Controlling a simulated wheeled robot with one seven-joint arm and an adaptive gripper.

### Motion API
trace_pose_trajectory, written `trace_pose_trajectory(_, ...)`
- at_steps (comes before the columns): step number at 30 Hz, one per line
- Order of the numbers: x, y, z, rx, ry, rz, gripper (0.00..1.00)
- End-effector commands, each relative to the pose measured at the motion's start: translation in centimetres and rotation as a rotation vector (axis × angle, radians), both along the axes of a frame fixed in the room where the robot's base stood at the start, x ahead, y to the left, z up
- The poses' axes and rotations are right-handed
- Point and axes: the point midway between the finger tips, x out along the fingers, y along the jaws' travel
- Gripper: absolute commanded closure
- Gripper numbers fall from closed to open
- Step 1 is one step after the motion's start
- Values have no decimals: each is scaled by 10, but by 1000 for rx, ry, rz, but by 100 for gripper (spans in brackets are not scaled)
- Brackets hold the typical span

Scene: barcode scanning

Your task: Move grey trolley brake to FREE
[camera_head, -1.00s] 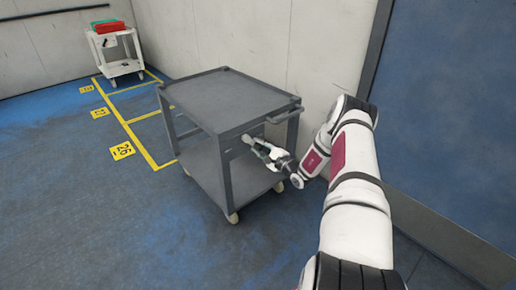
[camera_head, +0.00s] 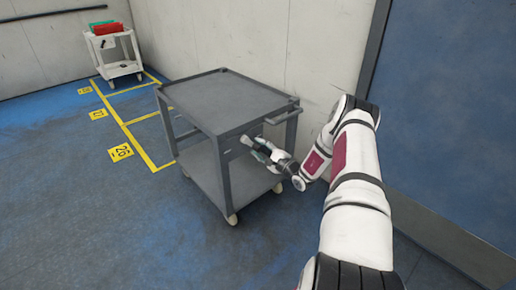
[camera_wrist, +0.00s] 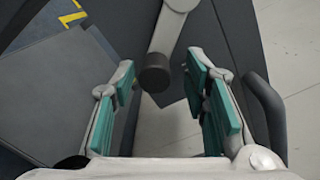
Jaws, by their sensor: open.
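The grey trolley (camera_head: 235,92) stands near the wall, with a flat top, a lower shelf and a push handle (camera_head: 284,115) at its right end. In the wrist view a pale grey lever (camera_wrist: 168,35) ends in a dark round knob (camera_wrist: 154,78). The knob shows between the teal-padded fingers of my gripper (camera_wrist: 160,80), with a visible gap on each side. My gripper (camera_head: 255,147) is open, at the handle end of the trolley below its top. Brake markings are not readable, and the lever is too small to make out clearly in the head view.
A white trolley (camera_head: 118,68) with red and green bins stands at the back left. Yellow floor lines and number plates (camera_head: 120,152) lie left of the grey trolley. The wall (camera_head: 325,60) is close on its right. Blue floor is free in front.

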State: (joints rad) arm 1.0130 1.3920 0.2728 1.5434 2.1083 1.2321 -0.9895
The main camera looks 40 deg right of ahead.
Motion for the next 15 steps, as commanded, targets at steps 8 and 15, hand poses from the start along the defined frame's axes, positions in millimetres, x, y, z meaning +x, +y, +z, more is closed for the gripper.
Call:
trace_pose_trajectory(8,-55,-3,0,2,1,-4,59)
trace_pose_trajectory(15,-94,-4,0,0,1,-3,59)
